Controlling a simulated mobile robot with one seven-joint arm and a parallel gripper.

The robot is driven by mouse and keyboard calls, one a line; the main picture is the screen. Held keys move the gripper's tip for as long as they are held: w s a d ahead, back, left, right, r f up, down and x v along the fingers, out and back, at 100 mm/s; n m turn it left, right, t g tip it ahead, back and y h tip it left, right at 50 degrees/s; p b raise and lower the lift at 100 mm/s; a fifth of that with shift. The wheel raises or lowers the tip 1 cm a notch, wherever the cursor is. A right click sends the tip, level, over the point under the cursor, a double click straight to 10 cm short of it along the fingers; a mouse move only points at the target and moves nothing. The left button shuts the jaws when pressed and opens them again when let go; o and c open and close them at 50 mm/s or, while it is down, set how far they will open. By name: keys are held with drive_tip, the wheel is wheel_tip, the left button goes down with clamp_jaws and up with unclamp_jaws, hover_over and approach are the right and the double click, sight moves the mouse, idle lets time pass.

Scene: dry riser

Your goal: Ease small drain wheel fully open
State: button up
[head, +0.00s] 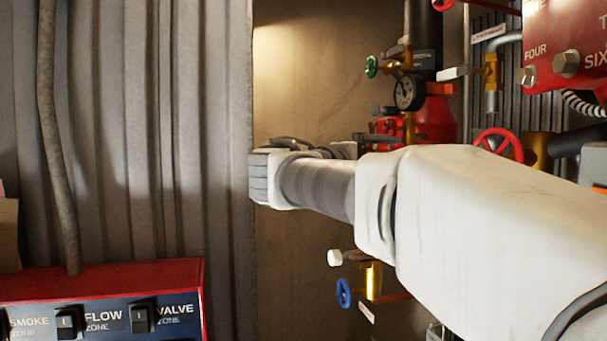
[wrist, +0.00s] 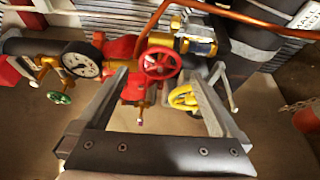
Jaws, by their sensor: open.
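Several small valve wheels show, and no readable label tells which one is the drain wheel. In the wrist view, a red wheel (wrist: 160,64) lies beyond and between the fingertips of my gripper (wrist: 160,82). A yellow wheel (wrist: 183,98) is by the right finger, which partly covers it. A small green wheel (wrist: 59,97) is at the left, outside the fingers. My gripper is open and empty. In the head view, a green wheel (head: 372,66) is above my arm, a blue wheel (head: 343,292) below it, and a red wheel (head: 498,144) to the right. My arm hides my fingers there.
A pressure gauge (head: 408,92) stands among the pipes; it also shows in the wrist view (wrist: 81,60). A curved copper-red pipe (wrist: 215,14) runs above the red wheel. A red switch panel (head: 105,300) is at lower left.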

drive_tip(key=v, duration=1.2)
drive_tip(key=shift+a+b, duration=0.25)
drive_tip(key=shift+b, duration=0.1)
drive_tip(key=shift+s+a, duration=0.1)
drive_tip(key=shift+s, duration=0.05)
